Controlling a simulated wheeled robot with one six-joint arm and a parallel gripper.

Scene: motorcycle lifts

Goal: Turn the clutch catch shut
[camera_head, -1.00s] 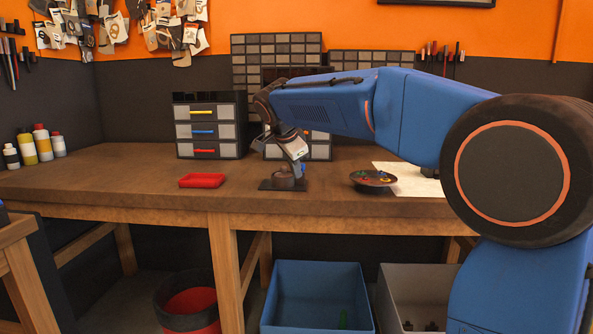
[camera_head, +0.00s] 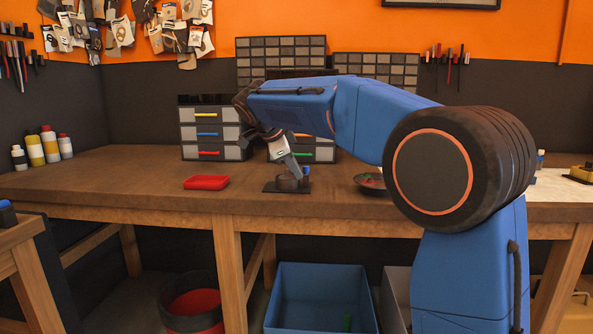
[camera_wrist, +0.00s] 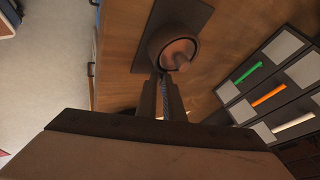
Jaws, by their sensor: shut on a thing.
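The clutch is a brown rounded housing (camera_head: 287,184) on a dark flat base plate (camera_head: 270,189) on the workbench. In the wrist view the housing (camera_wrist: 160,45) shows with a round copper-brown knob on its face, and its plate (camera_wrist: 198,14) is behind it. The catch is a small blue part (camera_head: 306,171) at the housing's right side. My gripper (camera_head: 297,174) reaches down to it, tilted. In the wrist view my gripper (camera_wrist: 162,88) has its two fingers close together on a thin bluish strip at the housing's edge. The fingers hide most of the catch, so its angle is unclear.
A red tray (camera_head: 206,183) lies left of the clutch on the wooden workbench (camera_head: 120,185). A dark round dish (camera_head: 369,184) is to the right, partly behind my arm. Drawer units (camera_head: 210,133) stand behind. Bottles (camera_head: 49,144) stand at the far left.

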